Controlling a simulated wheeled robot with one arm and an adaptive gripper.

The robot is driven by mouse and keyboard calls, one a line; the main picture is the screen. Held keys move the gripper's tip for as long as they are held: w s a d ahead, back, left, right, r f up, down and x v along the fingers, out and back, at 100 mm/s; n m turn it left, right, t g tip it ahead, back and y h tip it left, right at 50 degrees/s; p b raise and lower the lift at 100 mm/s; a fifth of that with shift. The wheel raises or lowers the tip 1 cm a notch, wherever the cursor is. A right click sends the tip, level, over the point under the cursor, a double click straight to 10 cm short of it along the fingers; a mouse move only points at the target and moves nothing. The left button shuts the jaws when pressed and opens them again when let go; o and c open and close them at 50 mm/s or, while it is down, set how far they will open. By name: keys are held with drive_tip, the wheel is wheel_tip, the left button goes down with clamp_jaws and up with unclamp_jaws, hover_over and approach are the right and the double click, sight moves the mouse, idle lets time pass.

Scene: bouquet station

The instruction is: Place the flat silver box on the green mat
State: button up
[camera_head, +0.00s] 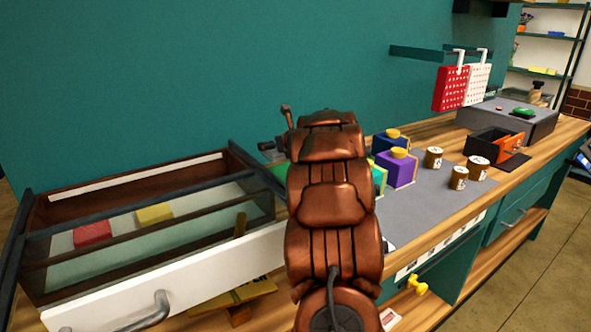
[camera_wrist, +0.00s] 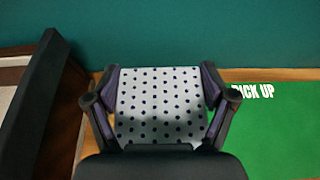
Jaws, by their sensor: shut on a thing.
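The flat silver box (camera_wrist: 160,100), pale with dark dots, is held between the two fingers of my gripper (camera_wrist: 158,108) in the wrist view. The green mat (camera_wrist: 285,125) with white "PICK UP" lettering lies to the right of the box in that view. The box appears to overlap or hang over the strip by the mat's left edge; I cannot tell whether it touches anything below. In the head view my copper-coloured arm hides the gripper's fingers and the box. Only a small green part of the mat (camera_head: 279,171) shows left of the arm.
An open drawer (camera_head: 165,300) with a red block (camera_head: 92,233) and a yellow block (camera_head: 154,214) is at left. Right of my arm, a purple box (camera_head: 398,170) and several small jars (camera_head: 478,168) stand on the grey counter mat (camera_head: 425,205). A teal wall is behind.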

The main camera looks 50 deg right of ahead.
drive_tip(key=shift+f+b, duration=0.55)
drive_tip(key=shift+f, duration=3.35)
drive_tip(key=shift+f, duration=0.15)
drive_tip(key=o, duration=1.1)
drive_tip(key=shift+r, duration=0.2)
drive_tip(key=shift+s, duration=0.2)
drive_tip(key=b+v, duration=0.2)
drive_tip(key=v, duration=0.9)
drive_tip(key=shift+s+a+r, duration=0.1)
drive_tip(key=shift+s+r, duration=0.05)
drive_tip(key=shift+s, duration=0.1)
